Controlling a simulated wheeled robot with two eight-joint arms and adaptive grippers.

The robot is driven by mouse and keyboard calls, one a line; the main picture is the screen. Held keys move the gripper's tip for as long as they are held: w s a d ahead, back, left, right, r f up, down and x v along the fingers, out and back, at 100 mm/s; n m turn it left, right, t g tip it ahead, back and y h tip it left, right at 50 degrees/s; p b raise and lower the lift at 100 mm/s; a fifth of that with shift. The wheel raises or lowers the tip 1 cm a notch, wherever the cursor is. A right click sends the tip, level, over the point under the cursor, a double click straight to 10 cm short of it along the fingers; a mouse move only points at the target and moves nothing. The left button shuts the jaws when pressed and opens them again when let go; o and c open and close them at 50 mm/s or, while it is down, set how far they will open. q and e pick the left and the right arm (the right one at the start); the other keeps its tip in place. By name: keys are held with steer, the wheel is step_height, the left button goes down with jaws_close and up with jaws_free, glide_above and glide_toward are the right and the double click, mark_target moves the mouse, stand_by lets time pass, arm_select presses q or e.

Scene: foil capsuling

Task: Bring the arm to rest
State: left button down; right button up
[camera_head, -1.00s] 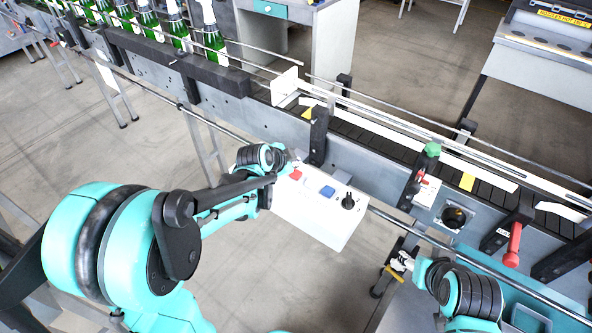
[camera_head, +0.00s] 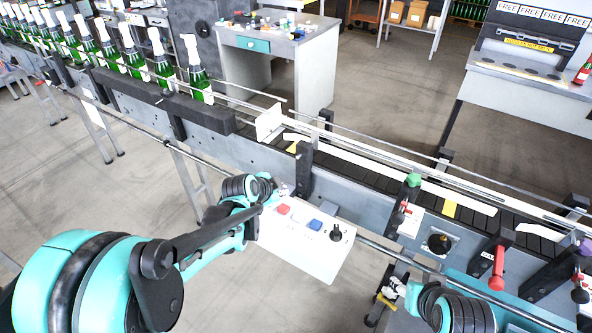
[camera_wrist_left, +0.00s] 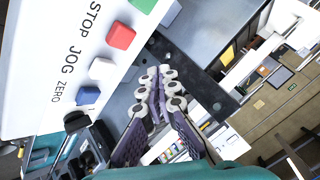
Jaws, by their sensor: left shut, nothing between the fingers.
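My left gripper (camera_head: 277,190) hovers by the far left corner of the white control box (camera_head: 308,256). In the left wrist view its fingers (camera_wrist_left: 158,88) are together with nothing between them. The box face (camera_wrist_left: 50,50) there shows the words STOP, JOG and ZERO, with a red button (camera_wrist_left: 120,36) and a blue button (camera_wrist_left: 88,95). The fingers appear apart from the buttons. My right gripper (camera_head: 391,291) is low in the head view, near the conveyor's front rail; its fingers are too small to judge.
The conveyor (camera_head: 350,190) runs diagonally beyond the box. Green bottles with white tops (camera_head: 197,72) stand in a row at left. Open floor (camera_head: 120,205) lies left of the box.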

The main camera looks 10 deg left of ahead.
arm_select(q)
steer(key=s+r+n+g+y, duration=0.1)
steer(key=s+n, duration=1)
steer(key=s, duration=1.4)
step_height(320, 180, up, 2)
steer(key=shift+r+n+g+y, duration=0.15)
steer(key=shift+n+g+y, duration=0.25)
steer(key=shift+y, duration=0.2)
